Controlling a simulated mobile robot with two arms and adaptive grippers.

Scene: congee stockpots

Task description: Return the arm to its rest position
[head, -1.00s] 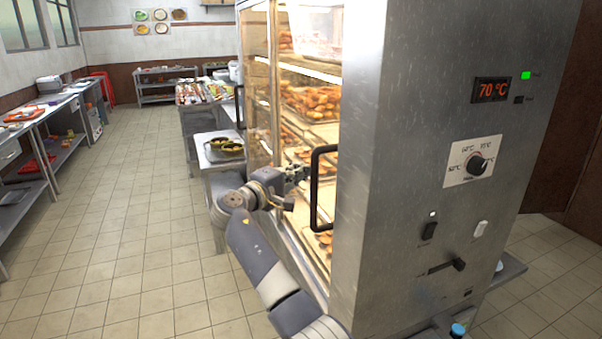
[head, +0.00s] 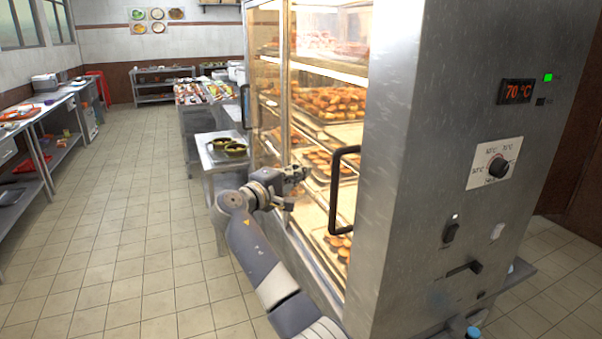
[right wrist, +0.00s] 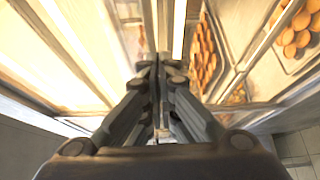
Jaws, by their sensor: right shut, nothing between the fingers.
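My right arm (head: 262,262) reaches up from the bottom of the head view. My right gripper (head: 300,178) is shut and empty, in front of the glass of a heated food cabinet (head: 410,130). In the head view it appears left of the black door handle (head: 344,190), with a gap between them. The right wrist view shows the closed fingers (right wrist: 160,75) pointing at the cabinet's glass front, with nothing between them. My left gripper does not show.
Pastries (head: 328,102) lie on lit shelves behind the glass. A steel table with a tray of bowls (head: 228,148) stands just beyond my gripper. Counters (head: 40,130) line the left wall. The tiled floor (head: 120,240) left of my arm is clear.

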